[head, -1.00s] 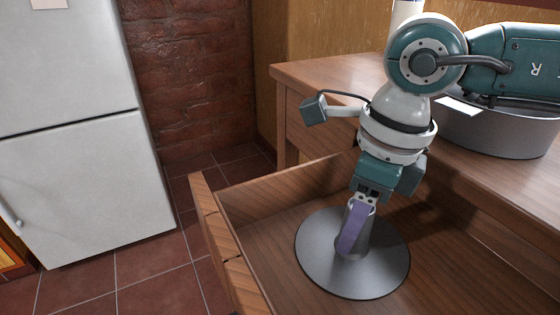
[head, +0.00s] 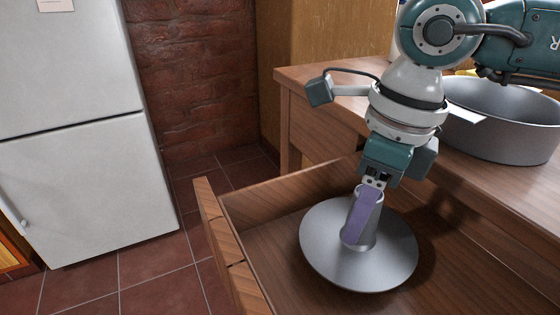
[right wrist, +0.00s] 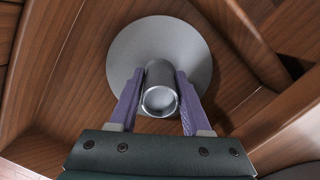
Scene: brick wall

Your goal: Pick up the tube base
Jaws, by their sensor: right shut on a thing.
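The tube base is a grey metal disc with a short upright tube at its centre (head: 335,262). It is in or just above the open drawer in the head view, and its disc is slightly tilted. My right gripper (head: 361,222) is shut on the tube, with a purple finger along its near side. In the right wrist view the tube base (right wrist: 125,52) shows with both purple fingers on either side of the tube. I cannot tell for sure whether the disc still touches the drawer floor. My left gripper is not in view.
The open wooden drawer (head: 240,262) surrounds the tube base, its front wall on the left. The counter (head: 310,77) stands above and behind, with a round grey pan (head: 510,145) on it near my right arm. A white fridge (head: 75,170) stands at the left, with tiled floor between.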

